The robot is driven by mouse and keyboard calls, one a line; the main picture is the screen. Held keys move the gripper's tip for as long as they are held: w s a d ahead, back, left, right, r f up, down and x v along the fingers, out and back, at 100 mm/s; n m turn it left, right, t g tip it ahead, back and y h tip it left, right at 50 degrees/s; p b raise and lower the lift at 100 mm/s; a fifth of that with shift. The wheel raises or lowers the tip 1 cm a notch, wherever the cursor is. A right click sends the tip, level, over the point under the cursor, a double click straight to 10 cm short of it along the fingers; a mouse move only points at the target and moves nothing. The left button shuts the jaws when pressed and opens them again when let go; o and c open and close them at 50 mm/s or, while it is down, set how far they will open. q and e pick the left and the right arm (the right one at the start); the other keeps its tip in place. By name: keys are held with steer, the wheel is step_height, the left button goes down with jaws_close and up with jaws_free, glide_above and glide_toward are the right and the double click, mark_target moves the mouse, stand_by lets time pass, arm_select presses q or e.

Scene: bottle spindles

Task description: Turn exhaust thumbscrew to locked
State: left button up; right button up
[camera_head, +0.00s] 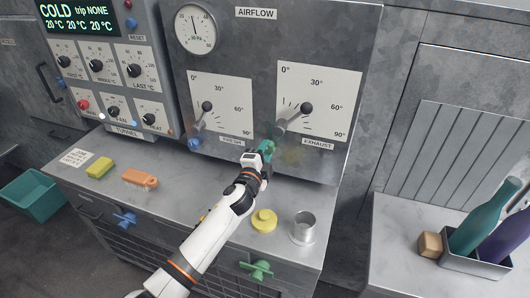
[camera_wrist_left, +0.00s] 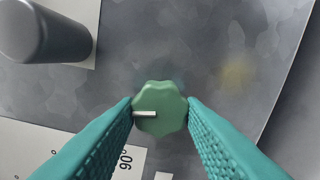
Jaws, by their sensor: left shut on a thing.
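The exhaust thumbscrew is a green lobed knob (camera_wrist_left: 160,92) with a white pointer line, on the grey panel in the left wrist view. The line points left there. My left gripper (camera_wrist_left: 161,108) has a teal finger on each side of the knob and is shut on it. In the head view my left gripper (camera_head: 267,150) reaches the panel just left of the EXHAUST label (camera_head: 318,143) and mostly hides the knob. The exhaust lever (camera_head: 293,117) is above it, its dark round end on the white angle scale (camera_head: 335,95). My right gripper is not in view.
The fresh lever (camera_head: 201,117) and a blue thumbscrew (camera_head: 194,143) are to the left on the panel. On the bench top below are a yellow knobbed piece (camera_head: 264,220), a metal cup (camera_head: 303,228), an orange brush (camera_head: 140,179) and a yellow sponge (camera_head: 99,169).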

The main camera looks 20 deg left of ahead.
arm_select(q)
steer(key=shift+m, duration=1.1)
steer(key=o, duration=1)
steer(key=shift+s, duration=0.1)
steer(key=s, duration=0.6)
steer(key=s+b, duration=0.1)
steer(key=s, duration=0.5)
steer(key=shift+a, duration=0.2)
